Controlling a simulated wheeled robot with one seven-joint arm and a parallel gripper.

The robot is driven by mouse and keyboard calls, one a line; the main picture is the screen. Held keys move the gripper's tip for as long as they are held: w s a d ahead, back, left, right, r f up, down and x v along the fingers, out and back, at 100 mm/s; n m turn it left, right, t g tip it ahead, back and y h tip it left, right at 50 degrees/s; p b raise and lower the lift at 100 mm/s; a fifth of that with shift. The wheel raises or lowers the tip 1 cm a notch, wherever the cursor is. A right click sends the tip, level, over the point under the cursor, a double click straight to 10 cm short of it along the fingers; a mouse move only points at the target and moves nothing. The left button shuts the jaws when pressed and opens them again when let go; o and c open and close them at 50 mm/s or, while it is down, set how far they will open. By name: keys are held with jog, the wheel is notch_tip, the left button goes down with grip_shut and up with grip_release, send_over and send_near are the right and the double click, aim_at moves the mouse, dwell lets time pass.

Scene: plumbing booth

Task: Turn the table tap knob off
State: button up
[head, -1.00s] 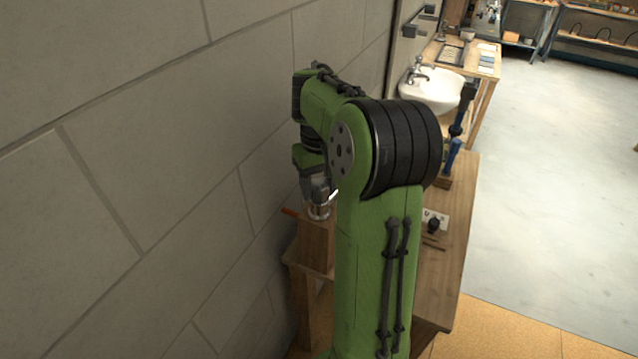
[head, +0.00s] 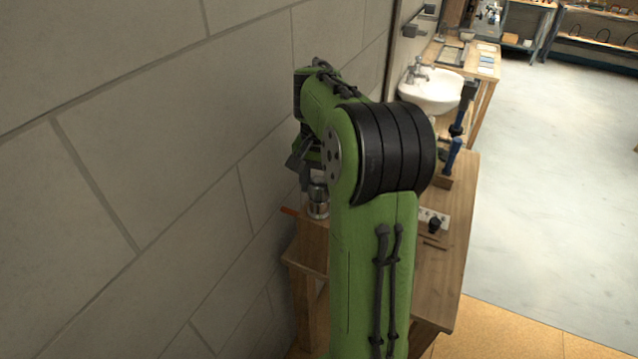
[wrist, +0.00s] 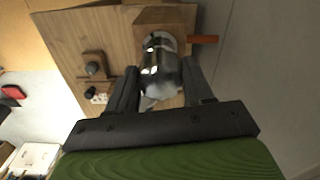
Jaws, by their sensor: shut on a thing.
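A shiny metal tap knob (wrist: 160,66) stands on a wooden block (wrist: 165,18) in the wrist view. It also shows in the head view (head: 318,203), against the wall side of the table. My gripper (wrist: 160,76) has one finger on each side of the knob and is shut on it. In the head view my gripper (head: 308,178) is partly hidden behind my green arm. An orange-red bar (wrist: 203,39) sticks out from beside the knob toward the wall. The knob's exact turn angle cannot be told.
The wooden table (head: 450,260) carries a black knob (head: 434,225) by a white plate and a blue-handled tool (head: 453,155). A grey block wall (head: 150,170) stands close on the left. A white sink (head: 430,92) is farther back. Open floor (head: 560,200) lies right.

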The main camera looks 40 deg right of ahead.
jog(key=shift+m+b, duration=0.4)
jog(key=shift+m, duration=1.6)
jog(key=o, duration=1)
notch_tip(320, 180, up, 16)
jog(key=p, duration=0.7)
jog(key=shift+p, duration=0.35)
jog(key=shift+f, duration=0.1)
